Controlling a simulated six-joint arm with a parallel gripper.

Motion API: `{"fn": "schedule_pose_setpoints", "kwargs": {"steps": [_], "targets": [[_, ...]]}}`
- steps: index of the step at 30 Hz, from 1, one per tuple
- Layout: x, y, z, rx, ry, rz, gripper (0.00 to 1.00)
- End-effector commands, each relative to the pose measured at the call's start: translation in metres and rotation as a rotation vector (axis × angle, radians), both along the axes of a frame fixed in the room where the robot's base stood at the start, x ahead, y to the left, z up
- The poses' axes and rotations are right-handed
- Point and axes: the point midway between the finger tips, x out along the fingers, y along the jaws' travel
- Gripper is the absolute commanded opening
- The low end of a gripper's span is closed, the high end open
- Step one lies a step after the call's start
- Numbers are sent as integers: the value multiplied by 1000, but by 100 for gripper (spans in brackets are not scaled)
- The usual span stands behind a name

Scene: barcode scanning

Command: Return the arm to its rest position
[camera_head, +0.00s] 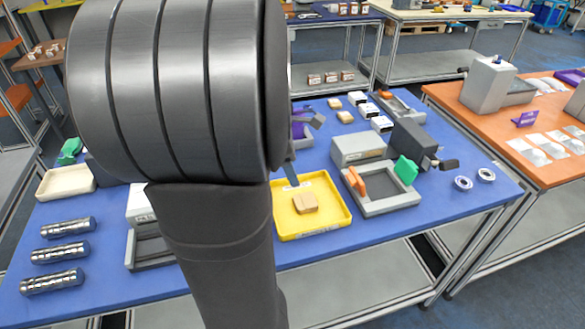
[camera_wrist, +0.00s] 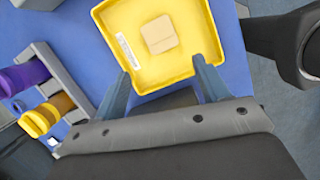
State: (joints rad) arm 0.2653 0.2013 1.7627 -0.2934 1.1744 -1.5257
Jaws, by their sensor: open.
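My gripper (camera_wrist: 162,67) shows in the wrist view with its two blue-grey fingers spread apart and nothing between them. The fingertips overlap the near edge of a yellow tray (camera_wrist: 205,25) in that view. A small tan box (camera_wrist: 160,34) lies in the tray, beyond the fingertips. In the head view my dark arm fills the left middle and hides most of the gripper. One blue finger (camera_head: 290,174) shows just above the yellow tray (camera_head: 337,214), where the tan box (camera_head: 305,203) lies. I cannot tell the exact height of the fingers.
A grey frame with orange and green parts (camera_head: 390,202) stands right of the tray. Several metal cylinders (camera_head: 62,254) lie at the left. A cream tray (camera_head: 66,183) is behind them. Tape rolls (camera_head: 463,183) sit near the right edge. The blue table's front edge is bare.

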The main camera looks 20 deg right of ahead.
Motion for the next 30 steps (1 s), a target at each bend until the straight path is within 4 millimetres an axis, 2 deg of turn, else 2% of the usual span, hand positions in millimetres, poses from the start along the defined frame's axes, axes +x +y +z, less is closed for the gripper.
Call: {"fn": "schedule_pose_setpoints", "kwargs": {"steps": [7,11,27,29,30], "targets": [[0,-1,-3,0,1,0,68],[-1,-4,-14,1,4,-1,68],[-7,-31,-113,1,5,0,68],[-7,-32,-122,2,4,0,68],[-6,-32,-114,-2,-4,-1,68]]}}
